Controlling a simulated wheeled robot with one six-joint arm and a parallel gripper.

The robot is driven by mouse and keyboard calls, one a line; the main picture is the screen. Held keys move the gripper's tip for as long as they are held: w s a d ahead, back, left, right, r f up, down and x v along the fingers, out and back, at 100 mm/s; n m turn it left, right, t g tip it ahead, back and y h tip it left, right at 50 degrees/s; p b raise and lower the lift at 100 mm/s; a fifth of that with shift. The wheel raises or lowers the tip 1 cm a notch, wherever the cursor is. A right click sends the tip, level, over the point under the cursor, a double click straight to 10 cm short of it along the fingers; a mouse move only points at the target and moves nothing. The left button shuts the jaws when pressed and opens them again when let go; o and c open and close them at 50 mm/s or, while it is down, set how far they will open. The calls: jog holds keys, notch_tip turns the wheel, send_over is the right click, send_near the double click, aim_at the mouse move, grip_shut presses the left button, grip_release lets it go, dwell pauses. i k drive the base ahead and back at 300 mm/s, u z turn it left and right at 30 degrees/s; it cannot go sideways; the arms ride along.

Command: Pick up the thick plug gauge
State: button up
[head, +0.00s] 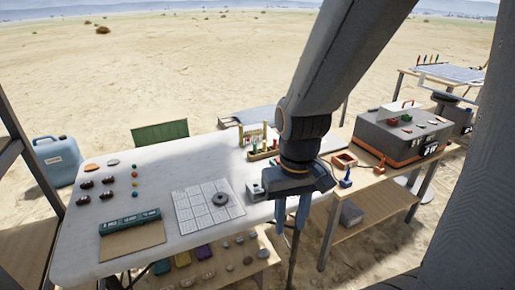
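I cannot single out the thick plug gauge with certainty at this size. A small rack (263,152) with several upright, coloured pieces stands at the far right of the white table (150,170), left of my arm. My gripper (291,228) points down at the right end of the white table, in front of and to the right of the rack. Its two blue fingers are apart, and nothing shows between them. My arm and gripper hide part of the area behind them.
A white gridded board (208,206) with a grey ring (220,199) lies mid-table. A small grey device (257,191) sits beside my gripper. On the wooden table at right are an orange tray (343,160), a small blue item (346,178) and a large grey-and-orange case (385,142).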

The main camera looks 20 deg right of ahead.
aim_at(275, 140)
jog(key=i, duration=0.95)
jog(key=z, duration=0.45)
